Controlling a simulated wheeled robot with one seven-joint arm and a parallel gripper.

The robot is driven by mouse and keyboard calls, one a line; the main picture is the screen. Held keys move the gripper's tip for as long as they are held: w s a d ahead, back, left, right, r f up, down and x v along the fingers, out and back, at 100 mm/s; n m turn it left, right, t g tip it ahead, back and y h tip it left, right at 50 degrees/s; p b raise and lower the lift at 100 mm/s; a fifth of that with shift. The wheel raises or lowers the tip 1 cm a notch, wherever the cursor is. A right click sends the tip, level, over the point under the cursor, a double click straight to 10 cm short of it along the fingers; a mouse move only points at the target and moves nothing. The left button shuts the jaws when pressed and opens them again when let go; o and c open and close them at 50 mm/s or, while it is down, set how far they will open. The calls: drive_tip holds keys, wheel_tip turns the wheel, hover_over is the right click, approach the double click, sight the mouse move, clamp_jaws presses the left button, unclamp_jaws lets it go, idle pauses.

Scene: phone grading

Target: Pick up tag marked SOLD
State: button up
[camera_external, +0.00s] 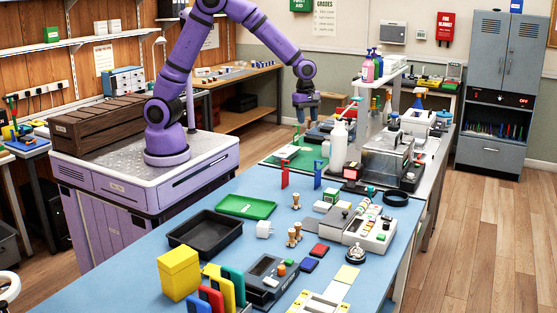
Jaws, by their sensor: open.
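My gripper (303,120) hangs pointing down at the end of my purple arm, above the far part of the long bench. It is small here, and no object shows in its jaws. I cannot make out a tag marked SOLD, as lettering on the small items is too small to read. A small red upright piece (285,174) and a small blue upright piece (318,176) stand on the blue bench top (130,262), nearer the camera than my gripper. I cannot tell whether either is a tag.
A white bottle (339,145) and a raised shelf with pump bottles stand near my gripper. A green tray (246,206), a black tray (206,232), a yellow box (178,273) and a keypad device (370,230) crowd the bench. The wooden floor (470,250) at right is clear.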

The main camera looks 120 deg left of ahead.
sight(316, 161)
drive_tip(key=a+f+n, duration=0.2)
drive_tip(key=f, duration=0.1)
drive_tip(key=a+f+n, duration=0.2)
drive_tip(key=a+f, duration=0.1)
drive_tip(key=f, duration=0.1)
drive_tip(key=w+a+f+n+g, duration=0.1)
drive_tip(key=a+f+n, duration=0.1)
drive_tip(key=f, duration=0.1)
drive_tip(key=shift+a+f, duration=0.2)
drive_tip(key=shift+a, duration=0.2)
drive_tip(key=shift+n, duration=0.3)
drive_tip(key=f, duration=0.5)
drive_tip(key=shift+s+a, duration=0.1)
drive_tip(key=shift+a, duration=0.1)
drive_tip(key=shift+d+f, duration=0.15)
drive_tip(key=shift+f, duration=1.4)
drive_tip(key=shift+d+f, duration=0.1)
drive_tip(key=shift+f, duration=1.45)
clamp_jaws()
